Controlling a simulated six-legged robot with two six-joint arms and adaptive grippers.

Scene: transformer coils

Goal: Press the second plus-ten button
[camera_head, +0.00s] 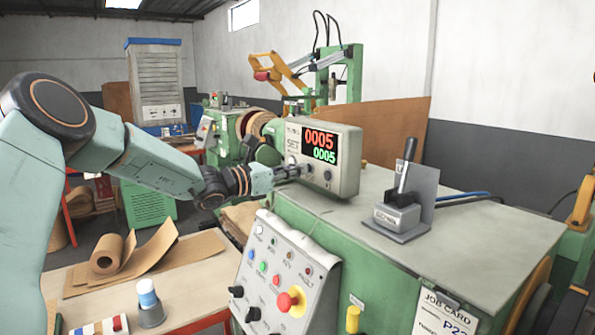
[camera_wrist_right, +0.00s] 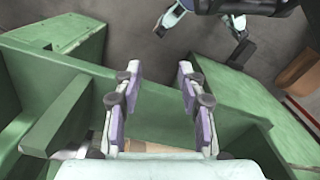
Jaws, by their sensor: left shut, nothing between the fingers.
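The counter box (camera_head: 345,180) stands on the green machine, a little right of centre in the head view. Its display (camera_head: 319,146) reads 0005 in red and 0005 in green. Small round buttons sit on its face; one (camera_head: 327,175) shows right of my fingertips. Which button is the second plus-ten cannot be read. My left gripper (camera_head: 304,170) is shut and empty, its tips at the lower face of the box. They cover part of the button row, and contact cannot be told. My right gripper (camera_wrist_right: 157,78) shows only in the right wrist view, fingers apart and empty.
A control panel (camera_head: 270,268) with a red emergency knob (camera_head: 291,300) slopes below the box. A grey lever switch (camera_head: 402,205) stands on the green machine top (camera_head: 460,237). A table (camera_head: 190,290) with a paper roll (camera_head: 107,254) is at lower left.

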